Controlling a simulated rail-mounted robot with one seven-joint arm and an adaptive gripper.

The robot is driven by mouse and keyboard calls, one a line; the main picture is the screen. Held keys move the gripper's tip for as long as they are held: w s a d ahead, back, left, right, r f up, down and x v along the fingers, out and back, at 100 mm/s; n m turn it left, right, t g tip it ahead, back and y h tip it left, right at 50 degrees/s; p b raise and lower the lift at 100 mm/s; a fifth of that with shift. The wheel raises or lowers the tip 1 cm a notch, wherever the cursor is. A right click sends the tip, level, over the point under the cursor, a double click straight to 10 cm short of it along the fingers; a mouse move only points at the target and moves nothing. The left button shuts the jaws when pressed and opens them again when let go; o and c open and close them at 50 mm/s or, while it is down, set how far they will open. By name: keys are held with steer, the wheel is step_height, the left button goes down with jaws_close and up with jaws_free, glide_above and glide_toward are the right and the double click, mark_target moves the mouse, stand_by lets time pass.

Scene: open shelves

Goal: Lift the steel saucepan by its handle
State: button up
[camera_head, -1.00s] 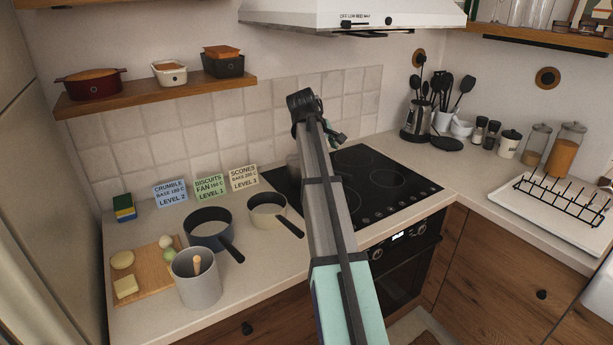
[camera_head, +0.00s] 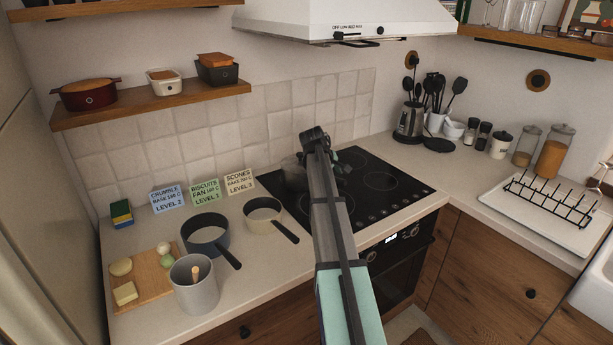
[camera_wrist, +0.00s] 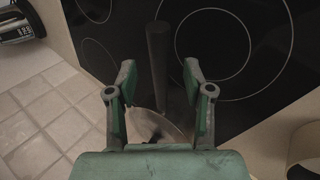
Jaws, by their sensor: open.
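The steel saucepan (camera_head: 293,173) stands at the left edge of the black hob, mostly hidden behind my arm in the head view. In the wrist view its pan (camera_wrist: 158,126) shows in part below and between my fingers, and its dark straight handle (camera_wrist: 158,52) runs up the picture. My gripper (camera_wrist: 159,76) is open, with one finger on each side of the handle. I see a gap on both sides of it. The wrist view does not show clearly how far the fingers are above the handle.
A cream saucepan (camera_head: 264,209) and a dark blue saucepan (camera_head: 206,228) stand on the counter left of the hob (camera_head: 383,178). Behind them lean several recipe cards (camera_head: 205,190). A kettle (camera_head: 408,122) stands beyond the hob. The hood (camera_head: 345,18) hangs above.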

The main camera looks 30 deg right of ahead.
steer(key=shift+p+x, duration=0.35)
steer(key=shift+x, duration=1.15)
jaws_close()
steer(key=shift+r, duration=0.1)
steer(key=shift+r, duration=0.1)
